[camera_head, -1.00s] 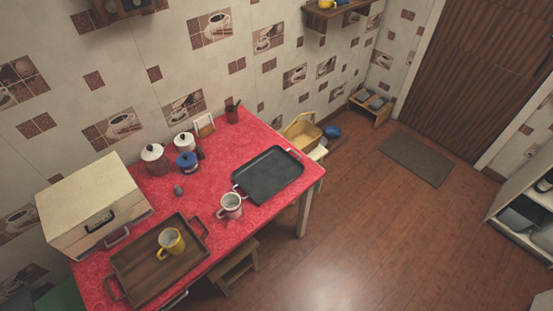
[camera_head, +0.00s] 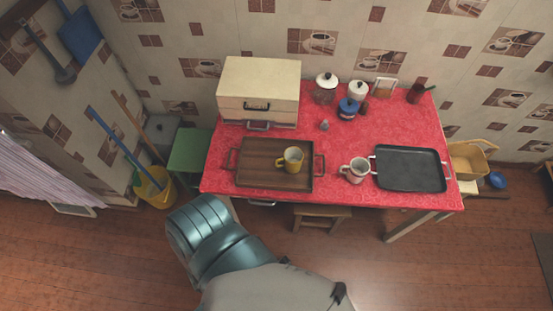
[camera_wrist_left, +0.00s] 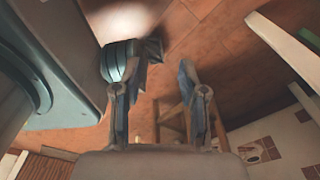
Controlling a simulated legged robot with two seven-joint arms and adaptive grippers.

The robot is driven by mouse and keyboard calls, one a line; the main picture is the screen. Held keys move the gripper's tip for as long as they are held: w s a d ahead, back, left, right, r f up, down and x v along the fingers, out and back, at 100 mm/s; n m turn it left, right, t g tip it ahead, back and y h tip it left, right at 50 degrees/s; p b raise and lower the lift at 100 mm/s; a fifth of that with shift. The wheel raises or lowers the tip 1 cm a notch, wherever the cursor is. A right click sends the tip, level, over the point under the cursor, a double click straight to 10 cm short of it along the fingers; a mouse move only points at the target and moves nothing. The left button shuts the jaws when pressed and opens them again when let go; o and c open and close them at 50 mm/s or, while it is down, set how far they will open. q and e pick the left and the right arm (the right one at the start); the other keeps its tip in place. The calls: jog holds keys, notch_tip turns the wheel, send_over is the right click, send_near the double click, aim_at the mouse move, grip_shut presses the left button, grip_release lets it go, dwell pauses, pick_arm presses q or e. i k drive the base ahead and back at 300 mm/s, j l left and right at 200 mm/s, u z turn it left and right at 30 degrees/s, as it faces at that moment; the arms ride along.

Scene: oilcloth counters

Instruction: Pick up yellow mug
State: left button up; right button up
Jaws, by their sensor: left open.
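The yellow mug (camera_head: 291,160) stands upright on the right part of a brown wooden tray (camera_head: 250,182) in the head view. The tray lies on the red-covered table (camera_head: 335,138), near its front left. My left gripper (camera_wrist_left: 158,75) shows in the left wrist view with its two fingers apart and nothing between them. It faces the floor and a wooden stool, and the mug does not show in that view. The gripper itself does not show in the head view, where only a part of my arm is seen below the table. My right gripper is not seen.
A white mug (camera_head: 354,171) and a black tray (camera_head: 412,170) stand right of the wooden tray. A cream bread box (camera_head: 258,88) stands behind it. Several canisters, including a blue one (camera_head: 348,108), stand at the back. A stool (camera_head: 320,214) is under the table's front edge.

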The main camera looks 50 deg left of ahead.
aim_at(293, 157)
jog(key=u, duration=1.35)
jog(key=k, duration=0.05)
